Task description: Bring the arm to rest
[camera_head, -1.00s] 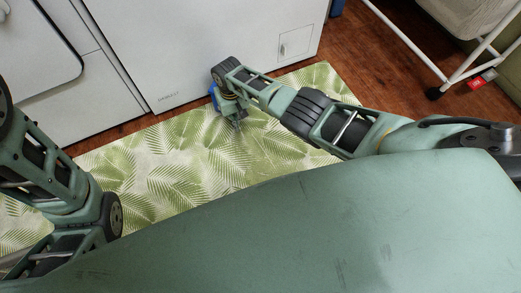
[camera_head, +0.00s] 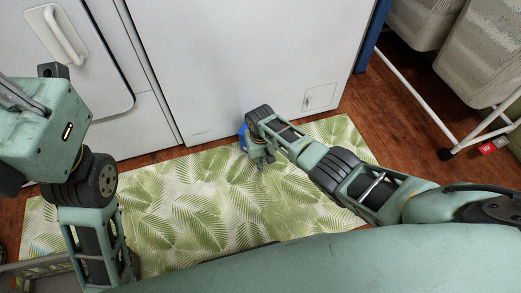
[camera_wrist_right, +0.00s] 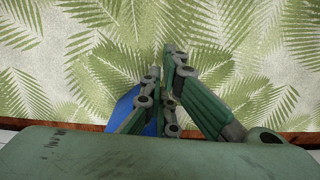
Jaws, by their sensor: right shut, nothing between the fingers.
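My right arm reaches in from the right in the head view, and its gripper (camera_head: 261,162) hangs above the leaf-patterned mat (camera_head: 200,205), close to the front of a white appliance. In the right wrist view my right gripper (camera_wrist_right: 170,60) has its fingers shut with nothing between them, and the mat (camera_wrist_right: 60,70) lies beneath it. My left arm shows at the left of the head view, bent upward in front of the white appliances. Its gripper fingers cannot be seen.
A white appliance (camera_head: 240,70) with a small hatch stands behind the mat. Another with a handled door (camera_head: 70,45) stands at the left. At the right are a white-framed rack (camera_head: 425,105), fabric hampers (camera_head: 490,50) and a red tag (camera_head: 487,149). Wood floor (camera_head: 390,125) shows between them.

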